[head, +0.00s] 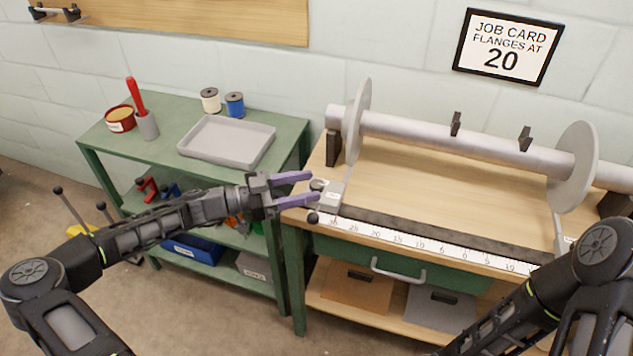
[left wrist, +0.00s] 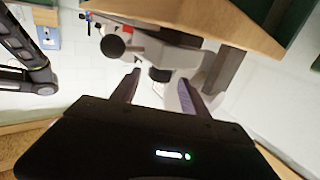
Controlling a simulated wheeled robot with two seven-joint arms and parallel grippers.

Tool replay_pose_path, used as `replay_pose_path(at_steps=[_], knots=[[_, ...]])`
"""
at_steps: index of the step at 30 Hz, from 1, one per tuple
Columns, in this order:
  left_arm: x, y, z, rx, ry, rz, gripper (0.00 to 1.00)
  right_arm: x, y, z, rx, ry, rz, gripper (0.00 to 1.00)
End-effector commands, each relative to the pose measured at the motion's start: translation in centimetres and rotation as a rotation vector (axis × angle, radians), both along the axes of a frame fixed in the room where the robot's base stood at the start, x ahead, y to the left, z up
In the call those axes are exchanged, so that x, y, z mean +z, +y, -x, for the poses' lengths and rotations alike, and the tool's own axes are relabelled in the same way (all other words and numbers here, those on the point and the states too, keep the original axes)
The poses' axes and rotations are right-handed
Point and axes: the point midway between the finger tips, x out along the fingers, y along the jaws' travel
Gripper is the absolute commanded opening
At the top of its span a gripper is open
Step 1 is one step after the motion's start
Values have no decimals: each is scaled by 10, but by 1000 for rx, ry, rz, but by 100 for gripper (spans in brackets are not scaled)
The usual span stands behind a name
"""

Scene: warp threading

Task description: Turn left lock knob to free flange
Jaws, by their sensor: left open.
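The left flange (head: 356,122) is a grey disc standing upright on the left part of the metal beam. Its arm runs down to a grey slide block (head: 331,196) at the left end of the scale. A small dark knob (head: 318,184) sits on that block; a dark stub (left wrist: 160,74) shows between my fingers in the left wrist view. A black ball (head: 313,218) sticks out at the front; it also shows in the left wrist view (left wrist: 112,46). My left gripper (head: 314,186) is open, its purple fingers around or just beside the knob. Contact cannot be told. My right gripper is out of view.
The beam (head: 455,144) rests on supports above the wooden bench, with a right flange (head: 572,166) farther along. A numbered scale (head: 420,243) lines the bench's front edge. A green cart (head: 165,172) with a grey tray (head: 227,141) stands left. A job card (head: 507,46) reads flanges at 20.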

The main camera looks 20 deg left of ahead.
Motion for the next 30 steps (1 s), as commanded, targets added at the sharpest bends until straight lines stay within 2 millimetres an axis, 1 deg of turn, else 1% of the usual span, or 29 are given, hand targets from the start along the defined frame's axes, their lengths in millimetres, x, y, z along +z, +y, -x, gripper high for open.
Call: replay_pose_path(at_steps=[1, 6, 9, 16, 30], knots=[[1, -8, -4, -2, 1, 0, 53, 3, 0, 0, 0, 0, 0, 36], [1, -23, -13, 0, 1, 2, 53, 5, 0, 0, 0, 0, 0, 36], [0, -26, -15, 0, 1, 0, 53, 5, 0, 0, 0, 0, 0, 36], [0, -26, -15, 1, 1, 0, 53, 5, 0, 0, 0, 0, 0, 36], [0, -26, -15, 1, 1, 0, 14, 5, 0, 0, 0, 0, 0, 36]])
